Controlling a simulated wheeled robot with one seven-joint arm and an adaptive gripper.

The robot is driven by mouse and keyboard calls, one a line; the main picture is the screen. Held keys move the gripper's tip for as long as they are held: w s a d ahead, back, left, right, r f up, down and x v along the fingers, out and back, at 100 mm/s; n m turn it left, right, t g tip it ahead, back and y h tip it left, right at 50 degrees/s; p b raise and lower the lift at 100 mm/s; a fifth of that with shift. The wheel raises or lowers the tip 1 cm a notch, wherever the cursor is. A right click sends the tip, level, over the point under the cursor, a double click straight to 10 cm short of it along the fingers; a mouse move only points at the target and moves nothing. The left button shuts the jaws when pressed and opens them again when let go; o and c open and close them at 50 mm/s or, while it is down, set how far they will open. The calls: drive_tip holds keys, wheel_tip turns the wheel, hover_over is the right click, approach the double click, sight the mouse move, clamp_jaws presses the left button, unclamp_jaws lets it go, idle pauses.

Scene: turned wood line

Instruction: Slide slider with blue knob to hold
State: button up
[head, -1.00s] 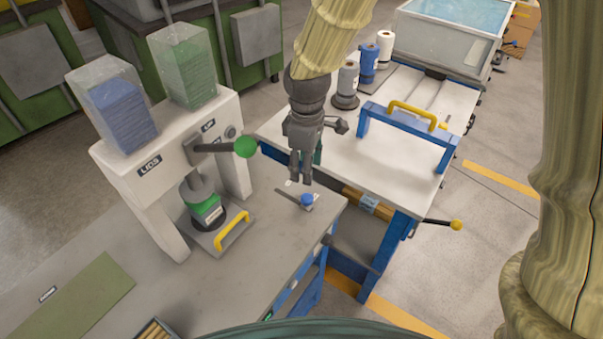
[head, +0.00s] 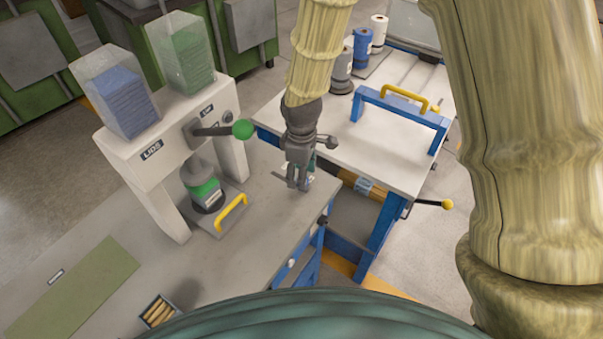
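The slider with the blue knob sits on the grey bench top near its right edge. Only a sliver of the blue knob (head: 309,181) shows beside my fingers, and a short end of the dark slider track (head: 279,176) shows to their left. My gripper (head: 298,185) points down right at the knob, with its fingers around or just in front of it. The fingers hide most of the slider. I cannot tell whether they touch the knob or how far apart they are. The slider's position marks are not readable.
Left of my gripper stands a white lid press (head: 166,150) with a green-knobbed lever (head: 242,129) and a yellow-handled plate (head: 231,212). A white-topped cart (head: 390,150) with a blue frame stands right. A box of wooden pieces (head: 158,311) sits at the front.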

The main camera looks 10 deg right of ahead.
drive_tip(key=shift+w+f, duration=0.15)
drive_tip(key=shift+f, duration=0.3)
drive_tip(key=shift+s+f, duration=0.15)
drive_tip(key=shift+s, duration=0.05)
drive_tip(key=shift+w, duration=0.1)
